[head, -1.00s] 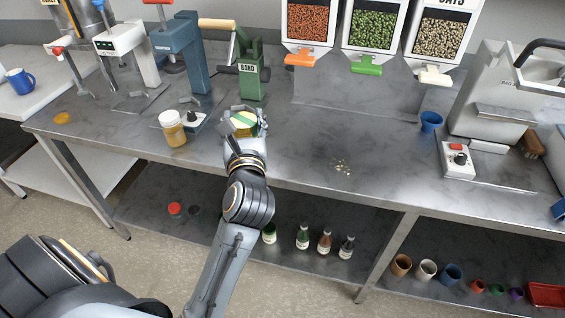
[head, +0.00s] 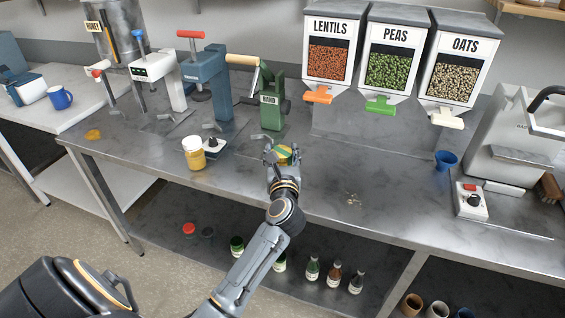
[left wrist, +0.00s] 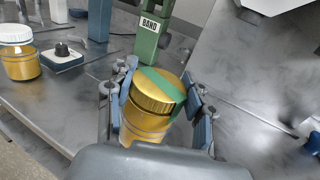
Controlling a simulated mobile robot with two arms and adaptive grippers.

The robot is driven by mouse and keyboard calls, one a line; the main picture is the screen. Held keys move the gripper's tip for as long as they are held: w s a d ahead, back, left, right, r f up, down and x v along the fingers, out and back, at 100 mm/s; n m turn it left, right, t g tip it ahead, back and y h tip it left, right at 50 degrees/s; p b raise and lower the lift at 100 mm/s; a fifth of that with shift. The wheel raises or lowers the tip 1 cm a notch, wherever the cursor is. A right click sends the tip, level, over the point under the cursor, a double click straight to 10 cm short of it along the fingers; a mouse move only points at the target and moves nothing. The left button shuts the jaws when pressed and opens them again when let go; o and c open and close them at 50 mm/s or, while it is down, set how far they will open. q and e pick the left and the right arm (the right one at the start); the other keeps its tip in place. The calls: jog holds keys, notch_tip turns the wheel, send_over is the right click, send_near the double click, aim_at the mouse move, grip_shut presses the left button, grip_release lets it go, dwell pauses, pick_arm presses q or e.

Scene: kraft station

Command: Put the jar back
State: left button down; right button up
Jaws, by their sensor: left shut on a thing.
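A jar (left wrist: 150,108) with a gold lid and a green band across it is between the fingers of my left gripper (left wrist: 157,105) in the left wrist view. The fingers are shut on its sides. In the head view the left gripper (head: 281,152) holds this jar (head: 284,155) over the bench, in front of the green BAND machine (head: 271,108). I cannot tell whether the jar touches the bench. Another jar (head: 194,154), honey-coloured with a white lid, stands on the bench to the left. My right gripper is not in view.
A small scale-like box with a dark knob (head: 213,146) sits next to the white-lidded jar. Lentil, pea and oat dispensers (head: 387,70) stand at the back. A blue cup (head: 446,160) is at right. Several bottles (head: 334,273) stand on the lower shelf. The bench (head: 330,175) right of the gripper is mostly clear.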

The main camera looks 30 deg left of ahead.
pick_arm(q)
jog(key=shift+w+a+f, duration=0.2)
jog(key=shift+w+f, duration=0.2)
jog(key=shift+f, duration=0.05)
notch_tip(320, 180, down, 3)
jog(key=shift+w+r, duration=0.1)
jog(key=shift+w, duration=0.05)
jog(key=shift+f, duration=0.45)
jog(key=c, duration=0.5)
grip_release()
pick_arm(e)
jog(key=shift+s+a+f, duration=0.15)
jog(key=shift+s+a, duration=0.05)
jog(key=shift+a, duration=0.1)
